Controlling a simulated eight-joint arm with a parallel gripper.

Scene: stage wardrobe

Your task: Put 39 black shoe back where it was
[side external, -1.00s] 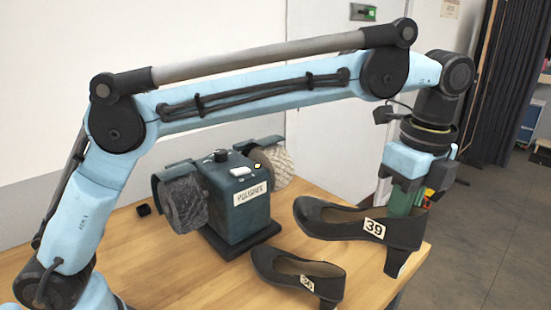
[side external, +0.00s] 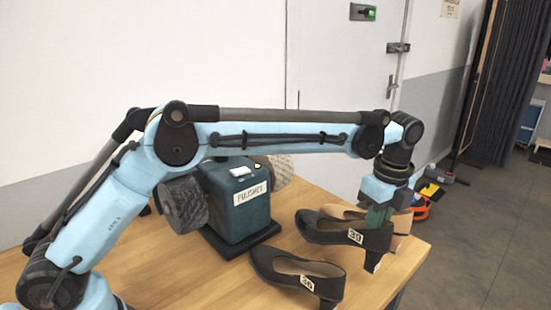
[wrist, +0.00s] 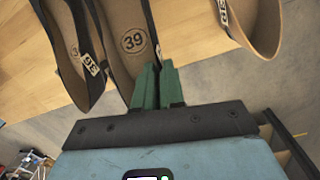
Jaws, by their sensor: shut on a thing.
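The black shoe tagged 39 (side external: 325,233) is over the right end of the table, toe to the left and heel down. My gripper (side external: 378,216) is shut on its heel end; I cannot tell whether the heel touches the wood. In the wrist view the green fingers of my gripper (wrist: 158,86) pinch the rear of the shoe, with 39 on the insole of the shoe (wrist: 126,20). A second black shoe (side external: 270,267), its tag looking like 36, stands just in front. A beige shoe (side external: 402,223) stands behind, partly hidden by the 39 shoe and my gripper.
A dark green polisher (side external: 240,200) with two wheels stands to the left of the shoes. The wooden table's (side external: 190,275) right edge is close to the heels. The gaps to both neighbouring shoes are narrow.

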